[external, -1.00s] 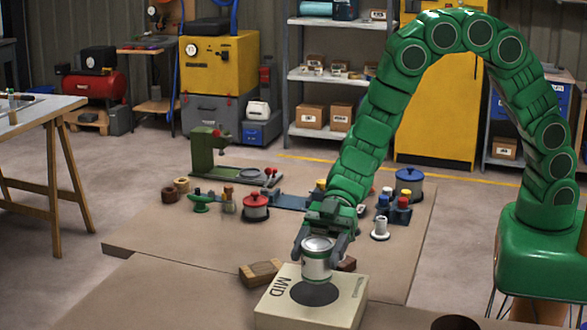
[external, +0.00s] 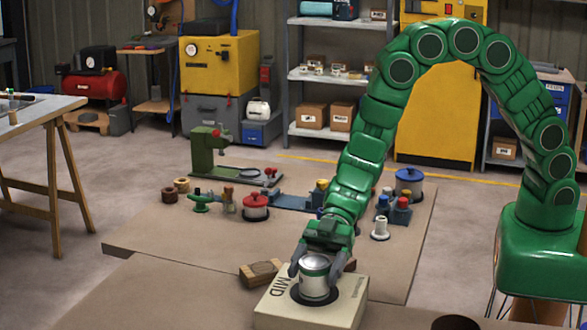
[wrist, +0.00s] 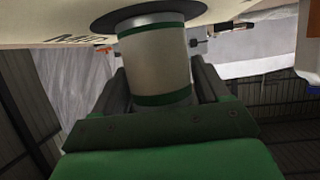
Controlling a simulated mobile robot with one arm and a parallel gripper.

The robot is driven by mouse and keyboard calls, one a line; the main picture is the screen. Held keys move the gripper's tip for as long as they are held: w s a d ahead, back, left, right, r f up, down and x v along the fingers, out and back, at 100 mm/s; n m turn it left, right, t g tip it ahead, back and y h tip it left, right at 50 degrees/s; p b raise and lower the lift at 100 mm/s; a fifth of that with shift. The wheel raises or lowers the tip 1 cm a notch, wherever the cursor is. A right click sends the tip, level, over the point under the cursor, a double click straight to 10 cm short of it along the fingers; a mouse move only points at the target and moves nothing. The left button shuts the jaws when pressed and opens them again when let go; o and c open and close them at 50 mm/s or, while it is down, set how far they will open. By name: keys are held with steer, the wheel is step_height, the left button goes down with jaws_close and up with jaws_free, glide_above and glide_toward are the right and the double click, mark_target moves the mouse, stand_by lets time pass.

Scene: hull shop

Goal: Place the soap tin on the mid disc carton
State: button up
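The soap tin (external: 315,283) is a silver can with green bands, upright over the black disc on top of the mid disc carton (external: 275,309). Its base appears to rest on the disc, with a dark rim showing around it. My gripper (external: 318,268) has one finger on each side of the tin and looks shut on it. In the wrist view the tin (wrist: 155,62) stands between the fingers of my gripper (wrist: 160,88), its base against the disc (wrist: 100,22) of the carton. The exact finger contact is hard to see.
A wooden block (external: 261,272) lies just left of the carton. Behind are a red lidded pot (external: 255,207), a blue lidded pot (external: 409,184), a white spool (external: 380,229) and a green press (external: 207,158). The brown mat left of the carton is largely clear.

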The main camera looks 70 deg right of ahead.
steer(key=o, duration=0.3)
steer(key=shift+r, duration=0.2)
steer(key=shift+v, duration=6)
